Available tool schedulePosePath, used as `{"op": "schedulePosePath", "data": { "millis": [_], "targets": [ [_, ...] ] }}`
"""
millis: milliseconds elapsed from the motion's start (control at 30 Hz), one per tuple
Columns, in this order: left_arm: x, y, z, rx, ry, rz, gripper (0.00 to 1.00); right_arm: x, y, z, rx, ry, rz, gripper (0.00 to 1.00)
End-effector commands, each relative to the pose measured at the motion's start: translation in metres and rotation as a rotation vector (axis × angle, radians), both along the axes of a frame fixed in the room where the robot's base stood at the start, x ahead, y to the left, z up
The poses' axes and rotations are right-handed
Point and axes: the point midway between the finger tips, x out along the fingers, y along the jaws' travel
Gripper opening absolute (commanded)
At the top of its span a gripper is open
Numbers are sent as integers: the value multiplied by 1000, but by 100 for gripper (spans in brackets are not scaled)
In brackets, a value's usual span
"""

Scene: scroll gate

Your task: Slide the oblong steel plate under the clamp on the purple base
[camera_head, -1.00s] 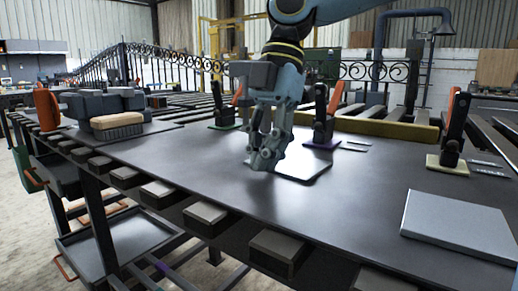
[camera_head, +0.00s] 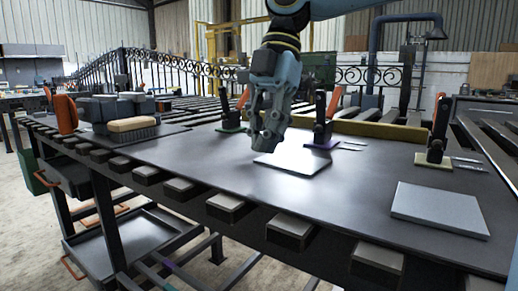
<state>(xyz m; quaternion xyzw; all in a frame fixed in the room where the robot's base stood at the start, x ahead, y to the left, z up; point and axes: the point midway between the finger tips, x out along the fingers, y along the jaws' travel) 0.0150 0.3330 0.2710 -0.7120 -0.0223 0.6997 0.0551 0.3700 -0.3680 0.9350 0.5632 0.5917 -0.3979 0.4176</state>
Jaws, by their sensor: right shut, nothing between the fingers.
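A thin pale steel plate (camera_head: 296,164) lies flat on the dark table, just in front of the clamp on the purple base. The purple base (camera_head: 326,144) carries a black upright clamp (camera_head: 322,122) with an orange handle. The plate's far edge lies close to the purple base; I cannot tell whether any of it is under the clamp. My right gripper (camera_head: 266,143) is shut and empty, pointing down by the plate's far left side and hiding part of it. My left gripper is not in view.
A thicker grey plate (camera_head: 440,209) lies at the right front. Other clamps stand on a green base (camera_head: 231,129) and a cream base (camera_head: 433,162). A brush (camera_head: 132,125) and dark blocks are at the left. The table's middle front is clear.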

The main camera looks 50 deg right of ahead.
Motion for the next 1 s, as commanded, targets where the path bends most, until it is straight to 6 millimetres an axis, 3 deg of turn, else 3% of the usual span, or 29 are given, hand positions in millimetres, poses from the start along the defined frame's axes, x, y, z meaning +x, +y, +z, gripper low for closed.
{"op": "schedulePosePath", "data": {
  "millis": [133,300,767,867,967,1000],
  "targets": [
    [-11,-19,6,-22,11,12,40,1,-8,27,-1,-5,0,0],
    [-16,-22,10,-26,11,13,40,1,-17,50,-1,-3,0,0],
    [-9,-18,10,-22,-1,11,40,1,-21,59,0,1,1,0],
    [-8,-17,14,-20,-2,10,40,3,-13,60,40,-19,9,0],
    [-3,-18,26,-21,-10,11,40,14,14,63,185,-104,37,0],
    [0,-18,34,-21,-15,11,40,21,31,68,280,-165,48,0]
  ]
}}
